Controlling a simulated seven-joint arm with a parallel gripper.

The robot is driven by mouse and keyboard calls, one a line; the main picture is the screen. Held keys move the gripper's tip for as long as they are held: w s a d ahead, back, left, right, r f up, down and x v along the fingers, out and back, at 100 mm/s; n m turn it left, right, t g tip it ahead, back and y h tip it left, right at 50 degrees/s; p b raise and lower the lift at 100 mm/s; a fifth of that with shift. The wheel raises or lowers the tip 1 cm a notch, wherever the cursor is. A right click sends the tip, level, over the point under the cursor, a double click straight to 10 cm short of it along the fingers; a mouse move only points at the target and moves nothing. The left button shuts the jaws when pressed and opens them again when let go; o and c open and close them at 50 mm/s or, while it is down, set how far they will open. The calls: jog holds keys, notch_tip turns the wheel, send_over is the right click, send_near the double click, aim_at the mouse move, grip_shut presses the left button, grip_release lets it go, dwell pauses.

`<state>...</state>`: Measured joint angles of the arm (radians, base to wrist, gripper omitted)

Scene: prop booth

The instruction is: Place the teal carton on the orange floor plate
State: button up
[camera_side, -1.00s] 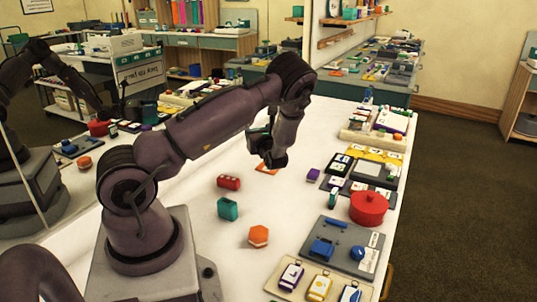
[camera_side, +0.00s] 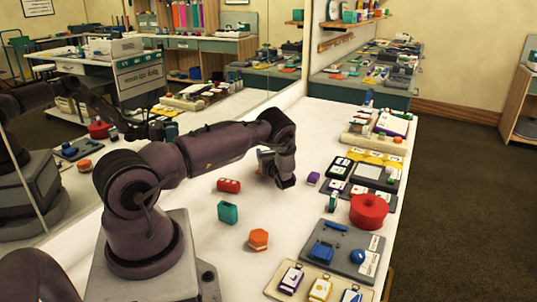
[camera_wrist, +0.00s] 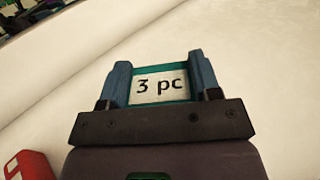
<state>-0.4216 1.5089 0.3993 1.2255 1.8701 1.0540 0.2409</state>
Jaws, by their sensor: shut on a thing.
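My gripper (camera_side: 285,182) is low over the white table in the side view. In the wrist view my gripper (camera_wrist: 159,64) has its two blue fingers shut on a teal-edged carton (camera_wrist: 160,87) with a white label reading "3 pc". In the side view the arm and gripper mostly hide the held carton. The orange floor plate does not show now in either view; my gripper and wrist cover where an orange patch showed earlier. I cannot tell whether the carton touches anything below.
On the table stand a red block (camera_side: 229,185), another teal block (camera_side: 228,212), an orange hexagonal piece (camera_side: 258,239) and a purple block (camera_side: 313,178). A red round container (camera_side: 368,210) and several trays line the right edge. A mirror stands along the left.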

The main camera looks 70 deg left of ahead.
jog(key=o, duration=1)
jog(key=shift+f, duration=0.1)
